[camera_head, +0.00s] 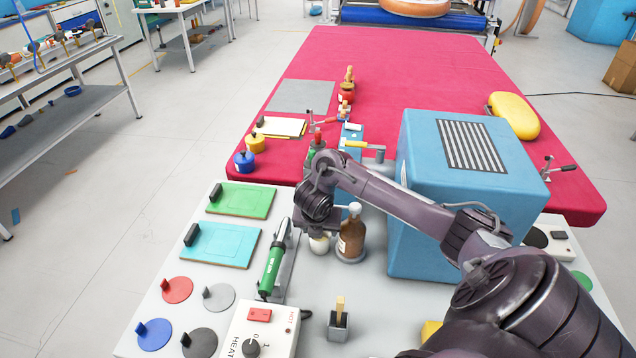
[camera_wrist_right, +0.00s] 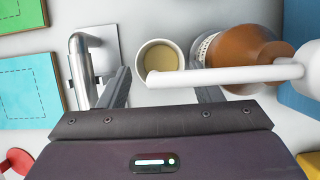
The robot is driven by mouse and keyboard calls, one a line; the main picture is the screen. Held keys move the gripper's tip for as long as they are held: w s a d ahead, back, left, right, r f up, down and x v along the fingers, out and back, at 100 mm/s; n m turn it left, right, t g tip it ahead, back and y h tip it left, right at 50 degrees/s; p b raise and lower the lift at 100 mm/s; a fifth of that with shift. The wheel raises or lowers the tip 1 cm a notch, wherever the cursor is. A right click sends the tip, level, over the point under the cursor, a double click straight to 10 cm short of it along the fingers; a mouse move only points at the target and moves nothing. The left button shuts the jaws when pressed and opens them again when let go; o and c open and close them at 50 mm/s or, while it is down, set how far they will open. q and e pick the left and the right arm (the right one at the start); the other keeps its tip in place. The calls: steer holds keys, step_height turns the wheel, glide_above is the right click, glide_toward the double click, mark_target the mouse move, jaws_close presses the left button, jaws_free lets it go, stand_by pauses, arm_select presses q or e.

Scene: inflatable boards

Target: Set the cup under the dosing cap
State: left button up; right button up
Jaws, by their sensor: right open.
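A small white cup (camera_wrist_right: 157,56) with beige contents stands upright on the grey table; it also shows in the head view (camera_head: 319,245). Beside it is a brown bottle (camera_wrist_right: 240,45), seen in the head view (camera_head: 352,238) in a round holder. The bottle's white dosing cap (camera_wrist_right: 225,74) has a long spout that crosses over the cup's near rim in the wrist view. My right gripper (camera_wrist_right: 165,86) is open, its fingers apart on either side of the cup and spout, with no visible grip. In the head view the gripper (camera_head: 318,228) partly hides the cup. My left gripper is not in view.
A green-handled tool (camera_head: 272,268) in a metal holder lies left of the cup. A large blue box (camera_head: 440,240) stands to the right. Green (camera_head: 240,201) and cyan (camera_head: 220,245) panels and several coloured discs lie at the left. A heater control box (camera_head: 262,335) is in front.

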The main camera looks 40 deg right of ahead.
steer(key=p+v, duration=0.5)
steer(key=v, duration=0.3)
stand_by(0.4)
